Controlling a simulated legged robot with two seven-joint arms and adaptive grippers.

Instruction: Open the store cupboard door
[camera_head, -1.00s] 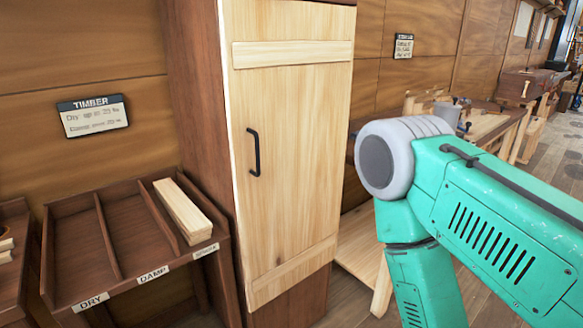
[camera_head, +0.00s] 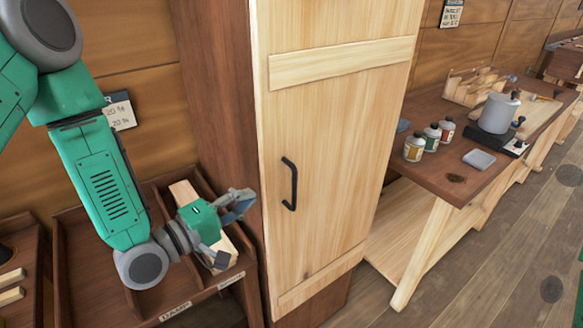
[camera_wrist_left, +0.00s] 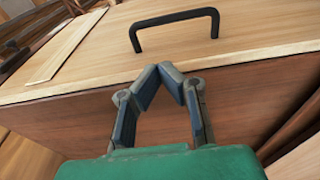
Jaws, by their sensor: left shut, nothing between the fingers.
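The store cupboard door (camera_head: 335,150) is pale wood with two cross battens and lies against the front of the dark cupboard body (camera_head: 215,90). Its black bar handle (camera_head: 290,184) stands upright on the door's left side. My left gripper (camera_head: 240,203) is just left of the door edge, apart from the handle. In the left wrist view its fingertips (camera_wrist_left: 172,72) come together with nothing between them. There the handle (camera_wrist_left: 175,25) lies beyond the tips, and the door (camera_wrist_left: 245,45) shows above the cupboard's dark side. My right gripper is not seen.
A timber rack (camera_head: 75,265) stands left of the cupboard, under my left gripper, with a pale plank (camera_head: 183,192) in it. To the right, a workbench (camera_head: 440,105) holds several bottles and a grey pot (camera_head: 498,112). Open floor (camera_head: 480,245) lies in front of the bench.

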